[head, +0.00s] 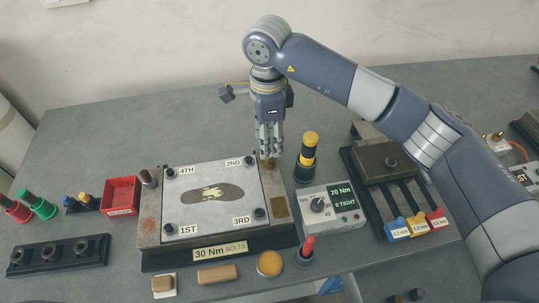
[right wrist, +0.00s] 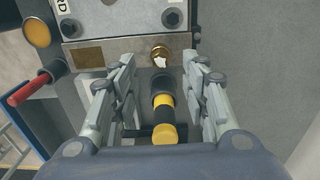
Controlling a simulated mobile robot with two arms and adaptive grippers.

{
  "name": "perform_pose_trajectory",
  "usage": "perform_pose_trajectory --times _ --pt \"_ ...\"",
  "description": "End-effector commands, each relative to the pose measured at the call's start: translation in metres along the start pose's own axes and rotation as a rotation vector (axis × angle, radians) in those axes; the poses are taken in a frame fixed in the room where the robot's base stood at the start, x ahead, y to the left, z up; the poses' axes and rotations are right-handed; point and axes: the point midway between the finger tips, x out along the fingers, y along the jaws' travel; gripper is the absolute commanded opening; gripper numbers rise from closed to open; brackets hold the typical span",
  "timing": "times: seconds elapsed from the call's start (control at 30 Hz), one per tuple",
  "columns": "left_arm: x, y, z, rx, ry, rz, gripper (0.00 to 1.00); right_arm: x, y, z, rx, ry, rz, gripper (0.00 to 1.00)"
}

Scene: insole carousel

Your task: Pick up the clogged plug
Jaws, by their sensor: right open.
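The plug (right wrist: 160,55), a small brass fitting with a pale clog in its middle, sits at the edge of the metal mould (right wrist: 120,54) in the right wrist view. In the head view its spot at the mould's right side is partly hidden by my right gripper (head: 270,154). That gripper points down above the mould's back right corner. In the right wrist view the fingers of the right gripper (right wrist: 160,80) are spread apart with nothing held, and the plug lies just beyond and between the fingertips. My left gripper is not in view.
A yellow-and-black tool (head: 307,155) stands upright close to the right gripper. A torque box (head: 335,208) and a red-handled tool (head: 306,249) stand nearby. A red bin (head: 121,195) is left of the mould. The table behind the mould is clear.

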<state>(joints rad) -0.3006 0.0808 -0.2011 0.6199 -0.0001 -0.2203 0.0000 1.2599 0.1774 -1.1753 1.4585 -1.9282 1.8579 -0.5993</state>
Motion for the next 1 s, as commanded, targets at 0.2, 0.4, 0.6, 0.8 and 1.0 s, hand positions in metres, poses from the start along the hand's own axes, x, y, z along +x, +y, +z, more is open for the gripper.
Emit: perform_pose_trajectory --times 0.2,0.4,0.6,0.8,1.0 --pt "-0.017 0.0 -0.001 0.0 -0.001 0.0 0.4 0.018 0.001 -0.002 0.002 -0.001 0.005 0.42" --pt "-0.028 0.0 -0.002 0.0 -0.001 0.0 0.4 0.045 0.0 -0.003 0.001 -0.002 0.004 0.42" --pt "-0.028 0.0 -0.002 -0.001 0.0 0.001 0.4 0.054 -0.001 -0.003 -0.001 -0.002 -0.001 0.42" --pt "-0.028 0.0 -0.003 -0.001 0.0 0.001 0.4 0.054 -0.001 -0.003 0.0 -0.002 -0.001 0.24" --pt "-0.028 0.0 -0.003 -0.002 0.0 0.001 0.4 0.054 -0.001 -0.003 0.0 -0.002 -0.001 0.0"
